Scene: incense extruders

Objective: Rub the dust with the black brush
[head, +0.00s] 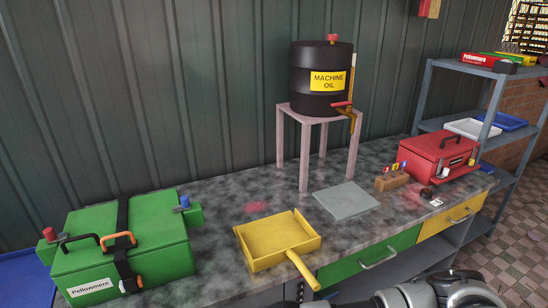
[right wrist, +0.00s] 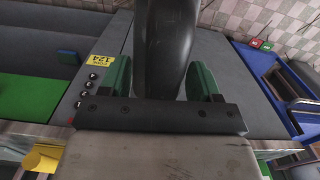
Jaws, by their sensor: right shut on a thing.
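A faint red dust patch (head: 257,207) lies on the grey mottled worktop behind the yellow dustpan (head: 278,242). Another faint reddish patch (head: 412,196) shows near the red toolbox. In the right wrist view my right gripper (right wrist: 166,82) has its green fingers shut on a smooth dark thing, which looks like the black brush (right wrist: 168,40). Its bristles do not show. In the head view my right arm comes in at the bottom right, and its gripper cannot be made out clearly. My left gripper is not in view.
A green case (head: 125,250) stands at the left of the worktop (head: 215,200). A black oil drum (head: 318,75) stands on a pink stand (head: 305,150). A grey plate (head: 346,198), a wooden block (head: 391,182) and a red toolbox (head: 437,157) are to the right. A shelf (head: 470,90) stands beyond.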

